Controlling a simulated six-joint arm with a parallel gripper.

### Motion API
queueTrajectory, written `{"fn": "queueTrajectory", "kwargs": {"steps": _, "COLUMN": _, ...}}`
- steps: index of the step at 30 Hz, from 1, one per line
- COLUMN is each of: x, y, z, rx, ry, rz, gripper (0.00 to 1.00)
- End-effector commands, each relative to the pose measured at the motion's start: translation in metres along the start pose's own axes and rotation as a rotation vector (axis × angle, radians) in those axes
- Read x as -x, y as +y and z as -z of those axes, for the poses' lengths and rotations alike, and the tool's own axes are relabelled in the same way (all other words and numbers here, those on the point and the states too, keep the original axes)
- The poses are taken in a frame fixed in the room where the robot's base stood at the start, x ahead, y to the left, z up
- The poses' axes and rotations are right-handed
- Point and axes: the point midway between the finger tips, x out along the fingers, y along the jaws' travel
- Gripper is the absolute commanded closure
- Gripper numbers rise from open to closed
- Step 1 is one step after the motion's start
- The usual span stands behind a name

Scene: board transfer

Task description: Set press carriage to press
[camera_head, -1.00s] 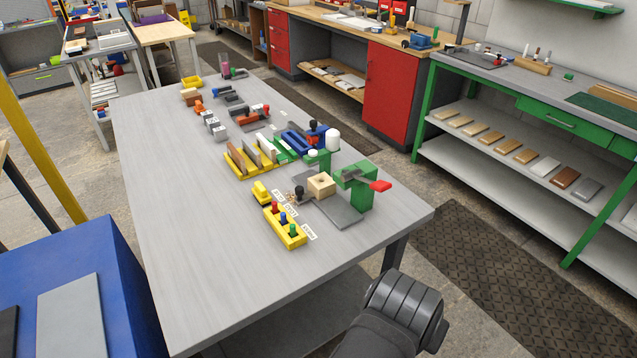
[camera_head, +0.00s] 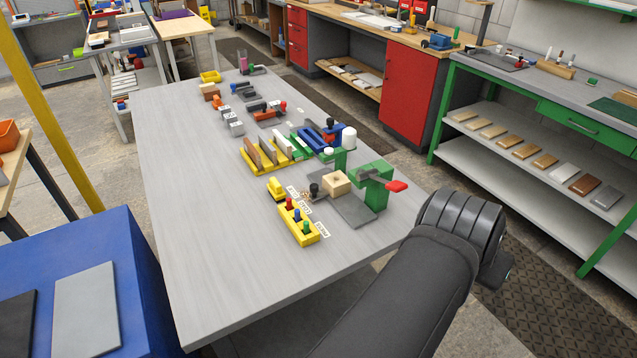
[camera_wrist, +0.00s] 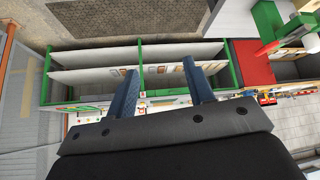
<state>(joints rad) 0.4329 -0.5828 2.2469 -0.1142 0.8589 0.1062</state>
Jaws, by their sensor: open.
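The green press (camera_head: 374,187) with a red-tipped lever (camera_head: 397,186) stands near the right end of the grey table. Its grey base plate (camera_head: 352,210) lies in front of it. A wooden block with a hole on top, likely the carriage (camera_head: 337,181), sits on that plate beside the press, and a black knob (camera_head: 314,190) stands just left of it. Labels near the knob are too small to read surely. In the wrist view my gripper (camera_wrist: 161,85) is open, with two blue fingers apart and nothing between them. In the head view its fingers are hidden; my arm is right of the table.
A yellow holder (camera_head: 299,224) with red, blue and green pegs stands in front of the knob. A yellow rack (camera_head: 264,156) and blue fixture (camera_head: 320,138) stand behind. The table's left side is clear. A green bench (camera_head: 550,105) is at right.

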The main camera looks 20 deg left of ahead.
Motion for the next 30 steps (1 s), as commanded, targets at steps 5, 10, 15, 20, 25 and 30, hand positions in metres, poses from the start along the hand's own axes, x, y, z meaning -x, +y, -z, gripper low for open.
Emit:
{"fn": "queueTrajectory", "kwargs": {"steps": 5, "x": 0.037, "y": 0.022, "z": 0.124, "rx": -0.058, "ry": 0.155, "rz": -0.087, "gripper": 0.52}}
{"fn": "queueTrajectory", "kwargs": {"steps": 10, "x": 0.064, "y": 0.035, "z": 0.229, "rx": -0.097, "ry": 0.277, "rz": -0.145, "gripper": 0.52}}
{"fn": "queueTrajectory", "kwargs": {"steps": 15, "x": 0.077, "y": 0.032, "z": 0.320, "rx": -0.112, "ry": 0.363, "rz": -0.172, "gripper": 0.52}}
{"fn": "queueTrajectory", "kwargs": {"steps": 20, "x": 0.026, "y": -0.041, "z": 0.335, "rx": 0.021, "ry": 0.221, "rz": -0.082, "gripper": 0.52}}
{"fn": "queueTrajectory", "kwargs": {"steps": 25, "x": -0.023, "y": -0.130, "z": 0.331, "rx": 0.185, "ry": 0.064, "rz": 0.013, "gripper": 0.52}}
{"fn": "queueTrajectory", "kwargs": {"steps": 30, "x": -0.065, "y": -0.226, "z": 0.308, "rx": 0.364, "ry": -0.087, "rz": 0.106, "gripper": 0.52}}
